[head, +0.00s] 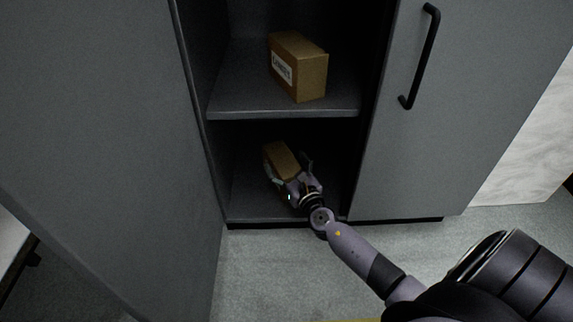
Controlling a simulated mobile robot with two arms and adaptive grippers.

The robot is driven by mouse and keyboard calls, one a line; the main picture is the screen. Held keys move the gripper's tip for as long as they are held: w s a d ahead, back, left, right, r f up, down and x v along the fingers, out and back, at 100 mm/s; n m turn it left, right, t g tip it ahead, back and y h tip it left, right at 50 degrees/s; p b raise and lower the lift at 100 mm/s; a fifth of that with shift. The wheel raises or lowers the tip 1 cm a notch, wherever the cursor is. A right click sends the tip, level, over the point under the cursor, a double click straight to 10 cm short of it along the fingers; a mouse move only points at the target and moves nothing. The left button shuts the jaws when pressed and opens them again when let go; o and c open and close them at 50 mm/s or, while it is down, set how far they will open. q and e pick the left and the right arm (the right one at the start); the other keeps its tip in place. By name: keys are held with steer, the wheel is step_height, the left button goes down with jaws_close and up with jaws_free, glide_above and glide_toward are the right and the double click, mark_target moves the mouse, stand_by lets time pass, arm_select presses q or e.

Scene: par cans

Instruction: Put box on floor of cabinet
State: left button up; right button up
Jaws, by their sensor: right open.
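A brown cardboard box (281,159) is in the lower compartment of the grey cabinet, at the cabinet's floor (243,200). My right gripper (288,172) reaches into that compartment at the near end of this box. Its fingers are spread apart, one on each side of the box end, and it is open. The lower part of the box is partly hidden by the gripper. A second brown box (298,68) with a white label stands on the shelf (283,107) above. My left gripper is not in view.
The left cabinet door (110,150) stands open towards me. The right door (440,120), with a black handle (422,56), is beside the opening and looks shut. The shelf edge runs just above my right gripper. Clear grey floor (270,270) lies in front.

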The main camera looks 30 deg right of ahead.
steer(key=shift+o, duration=0.3)
steer(key=shift+r, duration=0.2)
steer(key=shift+s, duration=0.35)
steer(key=s, duration=0.3)
steer(key=s+a+p, duration=0.1)
steer(key=s, duration=0.3)
steer(key=s+a+p, duration=0.1)
steer(key=s, duration=0.3)
steer(key=shift+s, duration=0.1)
